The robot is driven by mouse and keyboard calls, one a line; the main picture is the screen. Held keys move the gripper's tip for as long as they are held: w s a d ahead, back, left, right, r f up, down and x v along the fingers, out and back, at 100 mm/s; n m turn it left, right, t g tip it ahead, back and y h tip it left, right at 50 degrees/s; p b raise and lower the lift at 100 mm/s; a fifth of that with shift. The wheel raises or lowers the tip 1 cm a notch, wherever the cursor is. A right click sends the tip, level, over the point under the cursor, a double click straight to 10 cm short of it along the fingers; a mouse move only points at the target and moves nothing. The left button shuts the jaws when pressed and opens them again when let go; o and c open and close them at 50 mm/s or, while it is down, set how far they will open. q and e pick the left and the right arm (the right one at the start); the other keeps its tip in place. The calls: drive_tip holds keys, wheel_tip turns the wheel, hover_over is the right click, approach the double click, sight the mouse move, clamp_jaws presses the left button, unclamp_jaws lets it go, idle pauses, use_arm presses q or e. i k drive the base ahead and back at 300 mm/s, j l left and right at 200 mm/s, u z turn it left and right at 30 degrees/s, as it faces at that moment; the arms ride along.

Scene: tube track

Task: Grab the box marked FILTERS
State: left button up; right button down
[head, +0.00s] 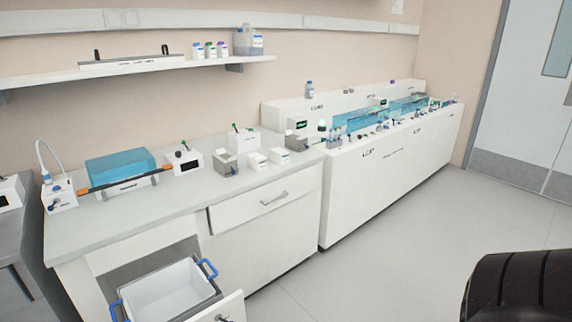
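No box with a readable FILTERS label shows in the head view; the print is too small to read. Two small white boxes stand side by side on the counter, a left one (257,161) and a right one (279,156). A larger white box (243,141) stands behind them. A grey open-topped box (227,161) sits to their left. Neither of my grippers is in view.
The counter (150,222) has free room along its front. Below it, an open drawer holds a white-lined bin (168,290) with blue handles and sticks out into the floor space. A closed drawer (265,203) is to its right. A long white track bench (390,160) extends right. Open floor (400,255) lies in front.

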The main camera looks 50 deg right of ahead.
sight(281, 156)
drive_tip(key=k+l+z, duration=0.3)
drive_tip(key=l, duration=0.4)
drive_tip(key=l+z, duration=0.3)
drive_tip(key=l, duration=0.35)
drive_tip(key=l+z, duration=0.25)
drive_tip(key=l, duration=0.5)
